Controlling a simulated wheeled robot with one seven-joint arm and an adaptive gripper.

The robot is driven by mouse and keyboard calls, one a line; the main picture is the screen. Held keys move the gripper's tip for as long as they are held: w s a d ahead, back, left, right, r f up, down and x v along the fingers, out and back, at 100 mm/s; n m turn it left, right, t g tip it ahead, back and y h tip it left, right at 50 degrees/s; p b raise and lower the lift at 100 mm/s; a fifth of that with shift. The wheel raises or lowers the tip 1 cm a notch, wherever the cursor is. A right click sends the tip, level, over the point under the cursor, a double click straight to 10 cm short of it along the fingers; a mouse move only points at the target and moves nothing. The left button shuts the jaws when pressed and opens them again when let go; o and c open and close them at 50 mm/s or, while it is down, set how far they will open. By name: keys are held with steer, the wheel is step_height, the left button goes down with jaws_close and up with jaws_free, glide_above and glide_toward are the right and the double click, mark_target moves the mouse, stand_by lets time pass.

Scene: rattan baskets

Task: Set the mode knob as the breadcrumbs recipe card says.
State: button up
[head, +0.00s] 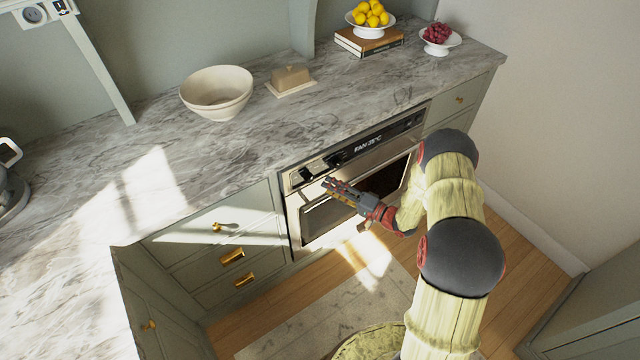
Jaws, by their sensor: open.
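The built-in oven (312,216) sits under the counter, with its door shut. Its control panel (405,124) has a lit display (368,144) that seems to read "FAN 35°C", in small letters. Dark knobs sit at the panel's left end, one far left (304,174) and one nearer the display (334,159). I cannot tell which is the mode knob or read their markings. My gripper (326,184) is open and empty, in front of the oven just below the knobs. I cannot tell whether it touches anything. No recipe card shows in the head view.
The marble counter (150,190) holds a cream bowl (216,92), a butter dish (290,80), books (368,42) under a lemon bowl, and a grape dish (440,40). Drawers with brass handles (232,256) flank the oven. A rug (330,312) lies on the floor below.

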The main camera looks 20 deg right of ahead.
steer(key=shift+v, duration=2.2)
